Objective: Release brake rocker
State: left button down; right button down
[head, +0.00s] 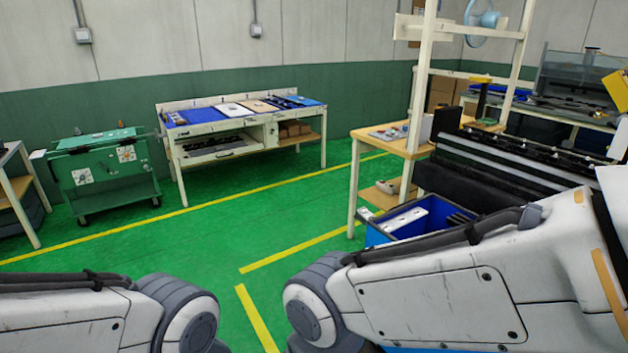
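I cannot make out a brake rocker in the head view. A green wheeled cart (104,172) stands at the left on dark casters, and its lower parts are too small to show any rocker clearly. Neither of my grippers is in view. Only my two white and grey arms show along the bottom, the left one at the lower left and the larger right one at the lower right.
A workbench (240,125) with blue mats stands at the back wall. A wooden-topped table (385,146) and a blue bin (376,236) stand at the right. A table (18,185) is at the left edge. Green floor with yellow lines (258,318) is open in the middle.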

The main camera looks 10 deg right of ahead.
aim_at(366, 215)
jog(key=z, duration=0.05)
jog(key=k, duration=0.65)
jog(key=z, duration=0.75)
jog(key=i, duration=1.65)
jog(key=u, duration=0.85)
